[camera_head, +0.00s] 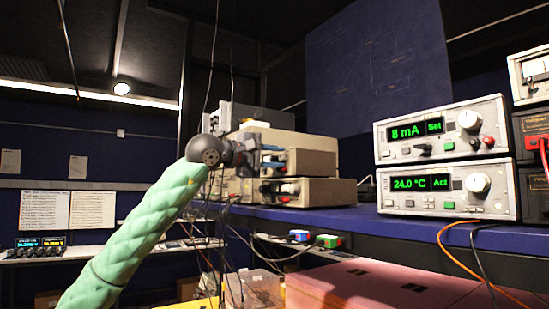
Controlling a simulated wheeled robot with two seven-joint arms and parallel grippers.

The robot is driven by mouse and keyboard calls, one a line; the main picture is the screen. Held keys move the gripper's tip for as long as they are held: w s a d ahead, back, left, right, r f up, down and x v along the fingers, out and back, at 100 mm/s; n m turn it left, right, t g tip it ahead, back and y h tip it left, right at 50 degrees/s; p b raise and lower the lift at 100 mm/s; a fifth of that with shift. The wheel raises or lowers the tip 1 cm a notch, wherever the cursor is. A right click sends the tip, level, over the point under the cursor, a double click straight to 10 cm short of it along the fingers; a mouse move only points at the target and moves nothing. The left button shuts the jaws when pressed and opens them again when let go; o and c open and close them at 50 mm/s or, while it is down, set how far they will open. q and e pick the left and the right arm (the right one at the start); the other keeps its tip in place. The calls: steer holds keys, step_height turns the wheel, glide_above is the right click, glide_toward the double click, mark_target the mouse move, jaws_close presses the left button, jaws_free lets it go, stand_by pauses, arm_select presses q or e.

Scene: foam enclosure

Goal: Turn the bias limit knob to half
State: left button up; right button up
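A pale instrument (399,147) on the right of the blue bench reads "8 mA Set" and has a round white knob (470,120). A similar instrument (402,205) below it reads "24.0 °C Act" and has its own white knob (478,182). I cannot read a "bias limit" label on either one. My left arm comes in from the left in a green sleeve. My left gripper (240,155) is in front of the beige boxes, well left of both knobs. Its fingers are small and dark, so their opening is unclear. My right gripper is out of view.
Beige boxes (312,192) with coloured connectors stand on the blue bench (350,219). Orange and black cables hang before the lower instrument. A pink case (375,287) lies in front of the bench. More equipment (528,80) stands at the right edge. Thin wires hang near my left gripper.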

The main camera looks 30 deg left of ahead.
arm_select(q)
steer(key=shift+w+d+f, duration=0.1)
steer(key=shift+d+f, duration=0.05)
steer(key=shift+f, duration=0.1)
steer(key=shift+n, duration=0.4)
